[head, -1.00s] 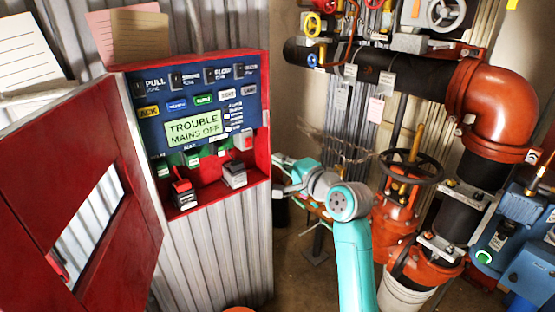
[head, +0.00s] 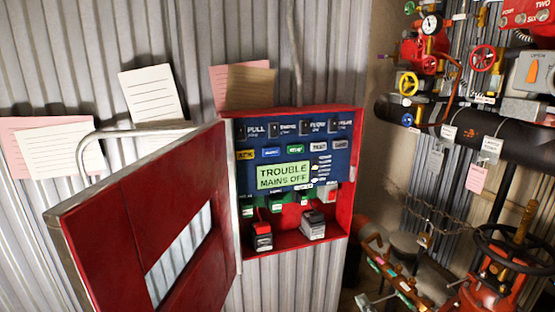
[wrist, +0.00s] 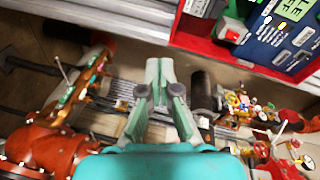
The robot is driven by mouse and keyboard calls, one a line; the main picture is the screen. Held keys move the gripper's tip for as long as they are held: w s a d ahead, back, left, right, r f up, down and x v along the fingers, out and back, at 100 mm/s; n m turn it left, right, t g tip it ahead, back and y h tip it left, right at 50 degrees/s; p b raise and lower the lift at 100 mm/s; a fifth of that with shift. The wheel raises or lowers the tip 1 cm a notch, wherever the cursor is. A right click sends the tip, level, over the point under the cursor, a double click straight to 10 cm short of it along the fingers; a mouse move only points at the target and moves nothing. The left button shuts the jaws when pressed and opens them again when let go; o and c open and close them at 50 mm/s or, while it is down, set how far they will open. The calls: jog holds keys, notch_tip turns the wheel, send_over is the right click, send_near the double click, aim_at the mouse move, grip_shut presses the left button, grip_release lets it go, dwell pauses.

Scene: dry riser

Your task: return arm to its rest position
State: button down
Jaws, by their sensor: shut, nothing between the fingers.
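My gripper (wrist: 158,72) shows in the wrist view with its two grey-green fingers together and nothing between them. It points out over the floor, apart from the red alarm panel at the upper right. In the head view my arm is not clearly visible. The red alarm panel (head: 358,140) stands with its door (head: 150,215) swung open to the left. Its display (head: 284,176) reads "TROUBLE MAINS OFF". The panel's lower edge also shows in the wrist view (wrist: 215,47).
A black pipe (head: 510,135) runs along the wall at the right, with tags hanging from it. Red valves and a dark handwheel (head: 512,250) stand below. Orange pipework (wrist: 45,148) lies at the left in the wrist view. Paper notes (head: 152,92) hang on the corrugated wall.

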jog(key=s+f+n+h, duration=0.15)
jog(key=s+f, duration=0.25)
jog(key=s, duration=0.4)
jog(key=s+a+f+n+g, duration=0.1)
jog(key=s+f+n, duration=0.1)
jog(key=s+f, duration=0.45)
jog(key=s+f+n+h, duration=0.1)
jog(key=s+f, duration=0.2)
jog(key=s, duration=0.7)
jog(key=s+r+n, duration=0.2)
jog(key=s+n, duration=0.2)
jog(key=s, duration=0.7)
jog(key=s+a+r+n, duration=0.1)
jog(key=s+r+n, duration=0.2)
jog(key=s, duration=0.9)
jog(key=shift+s+a+r+n+g, duration=0.25)
jog(key=shift+a+n+g, duration=0.05)
jog(key=shift+n, duration=0.45)
